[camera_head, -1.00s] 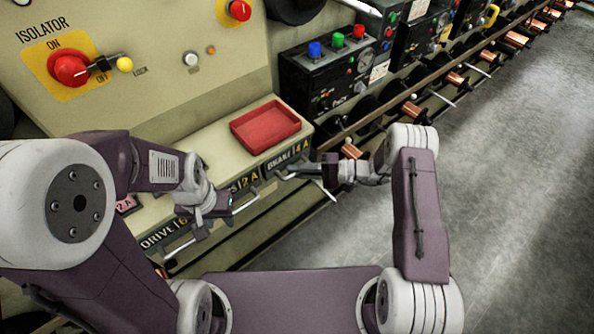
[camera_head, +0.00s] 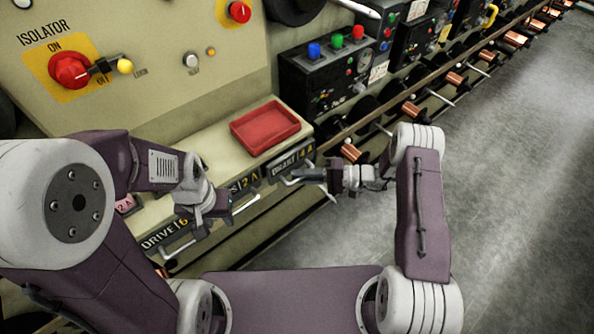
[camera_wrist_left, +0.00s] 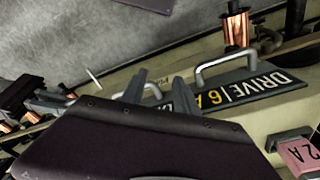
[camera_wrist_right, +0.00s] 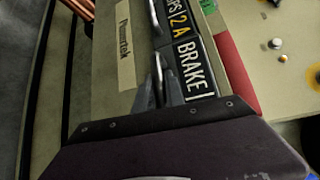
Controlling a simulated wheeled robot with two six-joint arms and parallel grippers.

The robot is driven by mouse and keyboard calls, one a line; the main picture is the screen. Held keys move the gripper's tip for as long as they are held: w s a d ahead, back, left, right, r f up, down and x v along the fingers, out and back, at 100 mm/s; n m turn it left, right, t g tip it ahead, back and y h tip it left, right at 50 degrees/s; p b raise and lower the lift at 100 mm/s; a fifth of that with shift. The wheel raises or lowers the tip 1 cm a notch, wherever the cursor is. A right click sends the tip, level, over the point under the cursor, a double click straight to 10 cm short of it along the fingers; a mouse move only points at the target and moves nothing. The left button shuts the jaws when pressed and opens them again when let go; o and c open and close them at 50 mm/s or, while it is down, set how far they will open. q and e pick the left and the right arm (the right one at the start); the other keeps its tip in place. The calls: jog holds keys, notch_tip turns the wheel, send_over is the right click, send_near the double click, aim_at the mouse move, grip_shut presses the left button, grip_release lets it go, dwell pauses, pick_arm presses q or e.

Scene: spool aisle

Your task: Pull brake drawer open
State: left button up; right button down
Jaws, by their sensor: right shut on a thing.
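The brake drawer (camera_head: 288,162) has a black label and sits in the front of the bench, its front standing slightly out. My right gripper (camera_head: 307,177) is shut on the drawer's bar handle; the right wrist view shows the fingers (camera_wrist_right: 167,88) at the handle (camera_wrist_right: 158,74) beside the BRAKE label (camera_wrist_right: 190,64). My left gripper (camera_head: 222,207) is open and empty in front of the drawers to the left. In the left wrist view its fingers (camera_wrist_left: 156,90) stand apart near the DRIVE drawer (camera_wrist_left: 250,88).
A red tray (camera_head: 265,128) rests on the bench top above the drawers. An isolator panel (camera_head: 150,60) rises behind. Spools of copper wire (camera_head: 352,152) line the rail at the right. The grey floor (camera_head: 510,200) at the right is clear.

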jog(key=s+d+p, duration=0.2)
jog(key=s+d, duration=0.7)
jog(key=s, duration=0.3)
jog(key=shift+s, duration=0.15)
jog(key=c, duration=1.4)
grip_release()
jog(key=shift+d, duration=0.1)
jog(key=s+d+r+b, duration=0.1)
jog(key=d, duration=0.8)
jog(key=shift+r, duration=0.1)
